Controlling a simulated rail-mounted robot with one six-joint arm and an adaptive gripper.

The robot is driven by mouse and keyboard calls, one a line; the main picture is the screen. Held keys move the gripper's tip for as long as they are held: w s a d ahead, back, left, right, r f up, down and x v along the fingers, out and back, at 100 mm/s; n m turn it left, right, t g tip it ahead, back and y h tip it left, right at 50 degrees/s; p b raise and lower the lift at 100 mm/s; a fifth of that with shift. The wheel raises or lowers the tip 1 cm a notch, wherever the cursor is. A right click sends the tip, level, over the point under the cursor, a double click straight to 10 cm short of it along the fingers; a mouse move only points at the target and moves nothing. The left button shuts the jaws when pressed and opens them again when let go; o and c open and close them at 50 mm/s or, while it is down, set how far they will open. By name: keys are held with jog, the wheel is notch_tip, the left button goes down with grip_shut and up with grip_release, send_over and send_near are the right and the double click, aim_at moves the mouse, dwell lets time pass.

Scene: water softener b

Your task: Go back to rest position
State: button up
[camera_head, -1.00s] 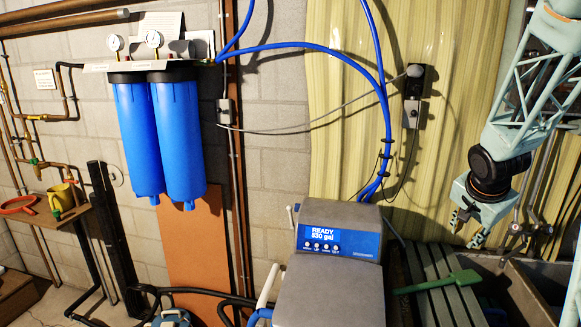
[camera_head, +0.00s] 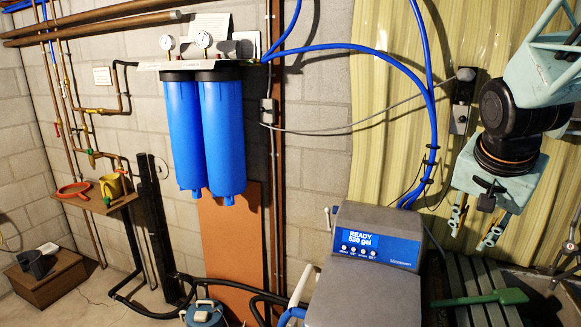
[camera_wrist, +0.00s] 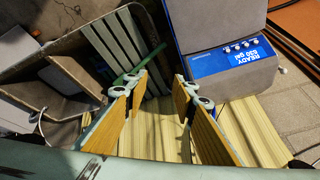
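My gripper (camera_head: 473,230) hangs fingers-down at the right of the head view, in front of the yellow corrugated panel. Its two fingers stand apart with nothing between them. The wrist view shows the gap between the fingertips (camera_wrist: 161,84) empty too. The water softener (camera_head: 362,295) is a grey unit with a blue display reading "READY 530 gal". It stands below and left of my gripper in the head view, apart from it. In the wrist view the softener (camera_wrist: 215,30) is at the upper right, beyond the fingers.
A green-handled tool (camera_head: 480,298) lies across dark slats (camera_head: 462,270) right of the softener. Two blue filter housings (camera_head: 205,135) hang on the wall. A blue hose (camera_head: 428,110) loops down to the softener. A wooden shelf (camera_head: 110,203) is at the left.

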jog(key=s+a+r+n+y, duration=0.1)
jog(key=s+a+n, duration=0.4)
jog(key=s+a, duration=0.6)
jog(key=s+a+r+n+y+b, duration=0.1)
jog(key=s+a+n, duration=0.4)
jog(key=s+a, duration=0.6)
jog(key=s+y, duration=0.1)
jog(key=s, duration=0.2)
jog(key=shift+s+a+r+n+g, duration=0.15)
jog(key=shift+s+n+g, duration=0.1)
jog(key=shift+n+g, duration=0.05)
